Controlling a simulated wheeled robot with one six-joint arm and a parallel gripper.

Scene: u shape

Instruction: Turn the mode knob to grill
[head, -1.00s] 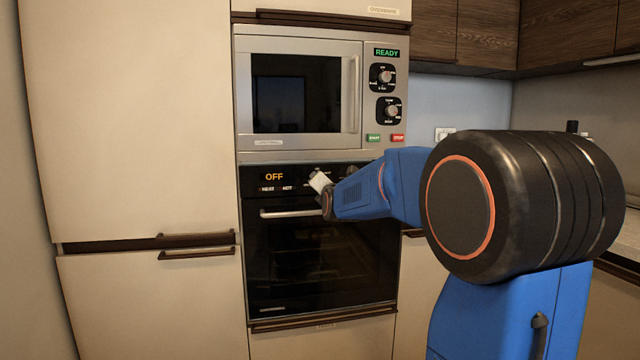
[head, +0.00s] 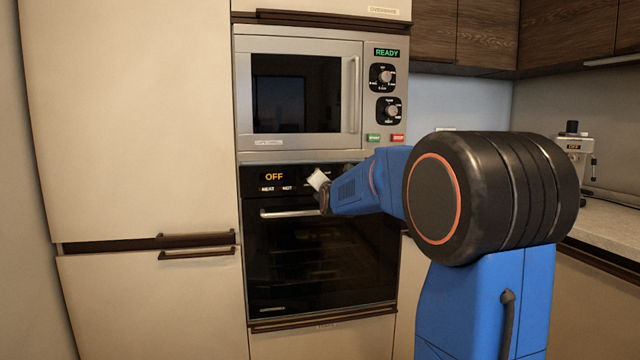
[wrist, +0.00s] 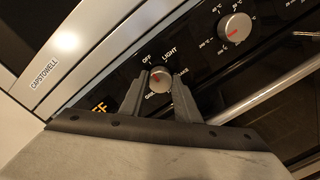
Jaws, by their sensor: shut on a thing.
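The mode knob (wrist: 160,78) is a small silver dial with a red mark on the oven's black control panel. In the wrist view labels OFF and LIGHT stand above it; other labels beside and below it are partly covered by my fingers. My gripper (wrist: 159,90) is shut on the knob, one finger at each side. The oven display (head: 274,177) reads OFF. The exact direction of the red mark is hard to tell.
A second silver knob (wrist: 235,27) with temperature marks is to the right on the panel. The oven door handle (head: 290,213) runs just below. The microwave (head: 300,95) with its own knobs is above. A coffee machine (head: 577,147) stands on the right counter.

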